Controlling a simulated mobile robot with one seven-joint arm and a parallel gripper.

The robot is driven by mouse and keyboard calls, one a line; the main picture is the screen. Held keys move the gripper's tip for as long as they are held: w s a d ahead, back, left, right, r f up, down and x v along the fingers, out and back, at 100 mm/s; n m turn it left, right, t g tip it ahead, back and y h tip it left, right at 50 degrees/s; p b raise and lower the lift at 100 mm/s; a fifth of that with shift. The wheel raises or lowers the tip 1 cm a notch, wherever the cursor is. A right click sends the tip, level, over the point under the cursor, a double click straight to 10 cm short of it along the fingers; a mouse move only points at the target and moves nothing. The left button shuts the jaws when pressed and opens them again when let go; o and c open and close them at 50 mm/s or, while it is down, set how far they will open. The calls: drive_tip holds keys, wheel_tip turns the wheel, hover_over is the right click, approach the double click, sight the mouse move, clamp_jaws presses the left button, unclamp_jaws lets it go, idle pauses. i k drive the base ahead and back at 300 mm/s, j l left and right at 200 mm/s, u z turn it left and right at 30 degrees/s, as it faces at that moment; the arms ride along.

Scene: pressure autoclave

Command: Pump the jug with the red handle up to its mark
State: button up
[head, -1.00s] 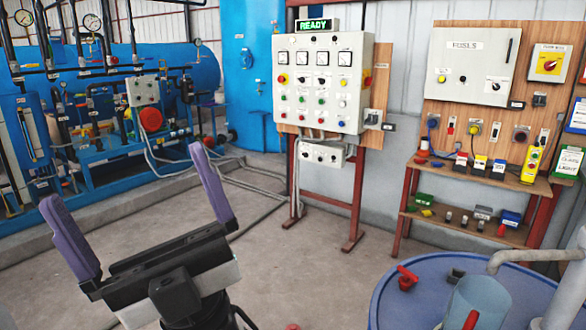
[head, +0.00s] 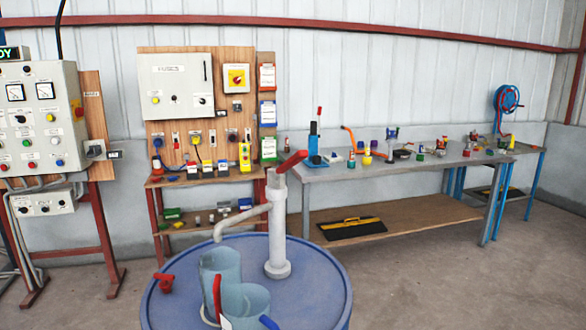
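The jug with the red handle (head: 221,262) is a translucent blue-grey cylinder standing on the blue drum (head: 320,268). Its red handle (head: 217,296) faces the camera. I cannot make out its mark or its liquid level. A pale grey pump (head: 279,235) stands upright on the drum, with a red lever (head: 292,160) at its top. Its curved spout (head: 240,217) ends just above the red-handled jug's opening. A second, similar jug (head: 247,300) with a blue handle (head: 269,323) stands close in front, to the right. My gripper is not in view now.
A red valve (head: 166,282) sits on the drum's left side. Behind stand a wooden fuse board (head: 228,103), a grey workbench (head: 340,173) with small tools, and a control panel (head: 40,115). A blue hose reel (head: 507,98) hangs at right. The floor right of the drum is clear.

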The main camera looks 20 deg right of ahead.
sight(299, 156)
drive_tip(key=k+u, duration=0.15)
drive_tip(key=u, duration=0.25)
drive_tip(key=k+u, duration=0.15)
drive_tip(key=u, duration=0.2)
drive_tip(key=l+u, duration=0.1)
drive_tip(key=u, duration=1.1)
drive_tip(key=k+l, duration=0.1)
drive_tip(key=l, duration=0.45)
drive_tip(key=k+l, duration=0.1)
drive_tip(key=l, duration=0.5)
drive_tip(key=k+l, duration=0.1)
drive_tip(key=l, duration=0.45)
drive_tip(key=k+l, duration=0.1)
drive_tip(key=l, duration=0.5)
drive_tip(key=k+l, duration=0.15)
drive_tip(key=l, duration=0.4)
drive_tip(key=k+l, duration=0.1)
drive_tip(key=l, duration=0.5)
drive_tip(key=k+l, duration=0.1)
drive_tip(key=l, duration=0.45)
drive_tip(key=k+l, duration=0.1)
drive_tip(key=l, duration=0.5)
